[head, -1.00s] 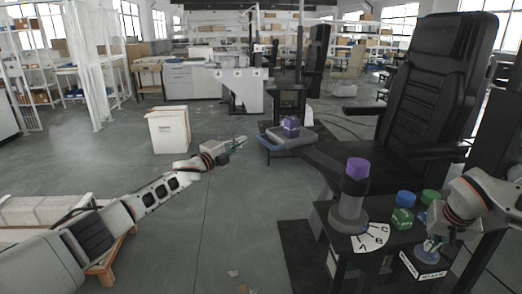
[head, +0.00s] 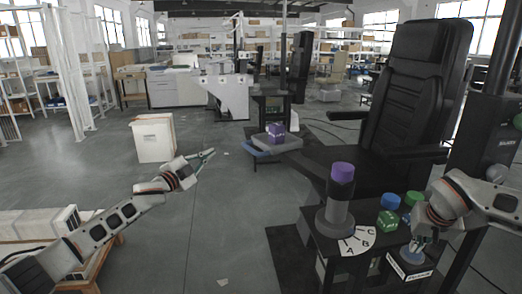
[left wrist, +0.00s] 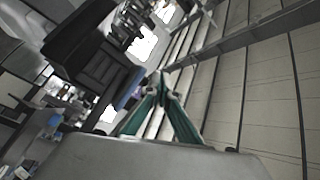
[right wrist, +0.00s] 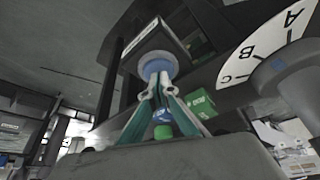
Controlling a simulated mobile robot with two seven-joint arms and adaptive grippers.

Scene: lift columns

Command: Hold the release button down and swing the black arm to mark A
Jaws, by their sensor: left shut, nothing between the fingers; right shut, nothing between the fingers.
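The release button is the blue-grey round knob (right wrist: 158,65) on a black box with a white label (head: 410,266). My right gripper (head: 421,243) is shut with nothing in it; its tips (right wrist: 160,80) are at the knob. I cannot tell whether the knob is pressed down. I cannot make out which letter the black arm points to. My left gripper (head: 211,153) is shut and empty over open floor, far from the post.
A green block (head: 387,221), a blue cap (head: 390,201) and a green cap (head: 413,198) stand between the post and my right gripper. A black chair (head: 425,100) is behind the table. A purple box (head: 277,130) sits on a tray. The central floor is clear.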

